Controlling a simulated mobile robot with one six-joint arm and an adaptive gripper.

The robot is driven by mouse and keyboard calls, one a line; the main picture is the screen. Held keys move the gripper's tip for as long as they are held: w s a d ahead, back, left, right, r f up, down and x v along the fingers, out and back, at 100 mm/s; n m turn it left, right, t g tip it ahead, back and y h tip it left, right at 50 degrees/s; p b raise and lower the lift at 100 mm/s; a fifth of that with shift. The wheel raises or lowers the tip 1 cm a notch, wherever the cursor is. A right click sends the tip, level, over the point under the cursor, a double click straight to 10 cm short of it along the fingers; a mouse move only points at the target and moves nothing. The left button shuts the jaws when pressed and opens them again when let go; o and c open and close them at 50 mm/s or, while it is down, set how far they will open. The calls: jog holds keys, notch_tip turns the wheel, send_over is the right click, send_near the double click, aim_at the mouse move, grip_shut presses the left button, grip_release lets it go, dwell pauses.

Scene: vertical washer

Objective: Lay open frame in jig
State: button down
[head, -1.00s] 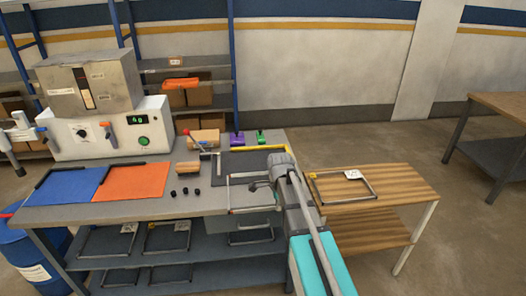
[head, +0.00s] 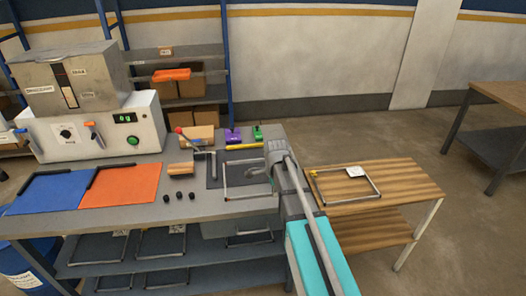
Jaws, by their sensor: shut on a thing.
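My gripper (head: 264,171) is shut on the right side of an open grey frame (head: 225,180). The frame lies flat over the dark jig plate (head: 212,178) on the grey bench. Its front bar extends past the plate's near edge. I cannot tell whether the frame touches the plate or hangs just above it. My gripper and wrist hide the frame's right side and the fingertips. Light angled bars (head: 213,165) stand at the plate's left edge.
A second frame with a white tag (head: 356,172) lies on the wooden table to the right. A wooden block (head: 180,169), small black knobs (head: 179,195), a yellow bar (head: 243,147) and purple and green clamps (head: 233,134) surround the plate. Blue (head: 48,191) and orange (head: 122,185) mats lie left.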

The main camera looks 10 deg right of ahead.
jog(key=shift+w, duration=0.3)
jog(key=shift+a, duration=0.1)
jog(key=w+r+p, duration=0.6)
jog(key=w, duration=0.7)
jog(key=shift+w+d+r, duration=0.2)
jog(key=shift+w+d, duration=0.2)
jog(key=shift+d, duration=0.05)
jog(key=shift+f, duration=0.1)
notch_tip(320, 180, down, 10)
jog(key=b, duration=1)
jog(key=shift+f, duration=0.1)
jog(key=shift+f, duration=0.15)
dwell(0.5)
jog(key=shift+w, duration=0.3)
dwell(0.8)
